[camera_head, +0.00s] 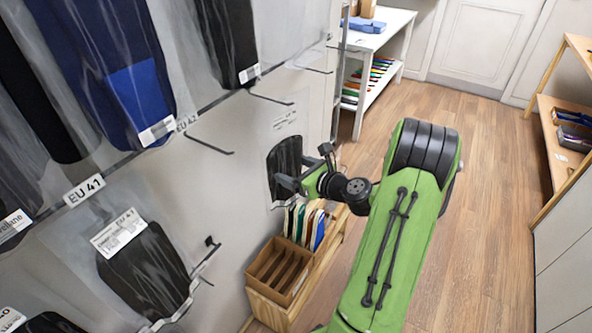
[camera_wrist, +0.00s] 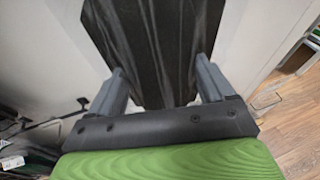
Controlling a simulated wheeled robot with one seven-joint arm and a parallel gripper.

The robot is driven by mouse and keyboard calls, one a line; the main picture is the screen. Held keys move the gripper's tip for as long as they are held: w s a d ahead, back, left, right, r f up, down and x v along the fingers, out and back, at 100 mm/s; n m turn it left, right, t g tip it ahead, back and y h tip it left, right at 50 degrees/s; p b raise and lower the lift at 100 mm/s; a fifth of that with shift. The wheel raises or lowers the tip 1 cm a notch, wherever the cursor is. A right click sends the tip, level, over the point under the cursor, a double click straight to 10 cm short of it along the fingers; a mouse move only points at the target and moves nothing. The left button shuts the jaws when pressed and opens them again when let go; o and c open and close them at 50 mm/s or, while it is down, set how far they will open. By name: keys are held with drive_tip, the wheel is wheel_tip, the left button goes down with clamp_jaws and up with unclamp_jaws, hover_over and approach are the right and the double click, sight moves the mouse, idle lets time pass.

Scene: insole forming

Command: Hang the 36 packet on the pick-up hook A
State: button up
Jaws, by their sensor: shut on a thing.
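My gripper (camera_head: 291,184) is shut on a clear packet with a dark insole (camera_head: 285,157). The packet hangs upright near the white wall panel, its white label at the top too small to read. In the wrist view the dark insole (camera_wrist: 155,40) stands between the two fingers of my gripper (camera_wrist: 160,88). Empty wire hooks stick out of the panel: one upper hook (camera_head: 270,100), one further left (camera_head: 212,148) and one beyond (camera_head: 310,69). I cannot tell which is hook A; no such letter is readable.
Packets hang at left, including a blue one (camera_head: 135,85) and a dark one (camera_head: 145,270) beside the EU 41 tag (camera_head: 84,190). A lower hook (camera_head: 208,250) protrudes nearby. A wooden box (camera_head: 279,272) stands below my gripper. The wooden floor at right is clear.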

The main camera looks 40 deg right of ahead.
drive_tip(key=o, duration=1)
drive_tip(key=shift+c, duration=0.2)
drive_tip(key=p+v, duration=0.2)
drive_tip(key=v, duration=1.3)
drive_tip(key=shift+s+r+p, duration=0.2)
drive_tip(key=shift+s+p, duration=0.15)
drive_tip(key=shift+p, duration=0.05)
